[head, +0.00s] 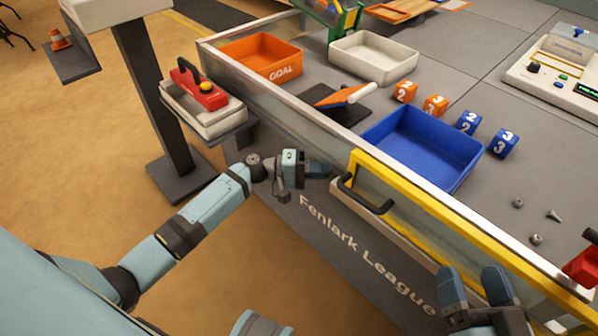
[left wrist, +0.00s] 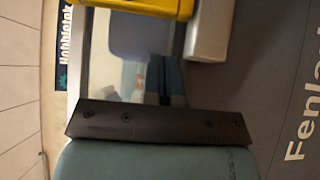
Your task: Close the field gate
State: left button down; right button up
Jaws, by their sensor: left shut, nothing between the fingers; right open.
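The field gate is a clear panel in a yellow frame (head: 430,203) with a black handle (head: 366,196) near its left end. It stands along the low wall of the field, roughly in line with the rim; I cannot tell whether it is fully flush. My left gripper (head: 324,170) is shut and empty, just left of the gate's left end and handle, close to the wall. In the left wrist view its fingers (left wrist: 165,72) lie together in front of a glossy panel, with a yellow frame part (left wrist: 155,7) above. My right gripper (head: 478,288) is open and empty in front of the gate's right part.
Inside the field are a blue bin (head: 418,150), numbered cubes (head: 468,123), an orange goal bin (head: 258,62), a white bin (head: 372,62) and small metal parts (head: 536,239).

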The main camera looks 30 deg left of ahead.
pick_arm(q)
jog(key=d, duration=0.2)
jog(key=s+d, duration=0.1)
jog(key=d, duration=0.1)
jog(key=shift+s, duration=0.15)
pick_arm(e)
jog(key=shift+a+f, duration=0.1)
jog(key=shift+f, duration=0.4)
